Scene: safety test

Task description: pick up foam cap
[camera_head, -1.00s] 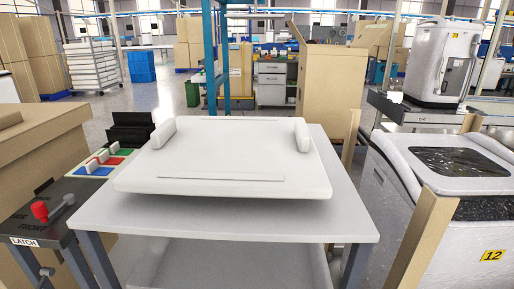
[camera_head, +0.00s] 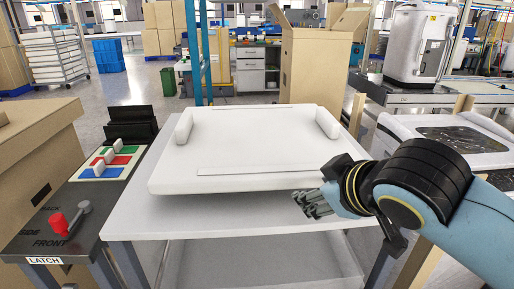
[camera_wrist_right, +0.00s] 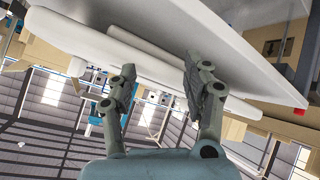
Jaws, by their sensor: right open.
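The foam cap (camera_head: 255,150) is a white slab with raised ends and a low strip along its front. It lies on a light grey table (camera_head: 200,220). My right gripper (camera_head: 305,203) is at the cap's front right corner, close to its near edge; I cannot tell whether it touches. In the right wrist view my right gripper (camera_wrist_right: 158,85) has its two fingers spread, with the cap's white edge (camera_wrist_right: 110,45) beyond them. Nothing is held between the fingers. My left gripper is not in view.
Wooden posts (camera_head: 358,115) rise near the table's right side.

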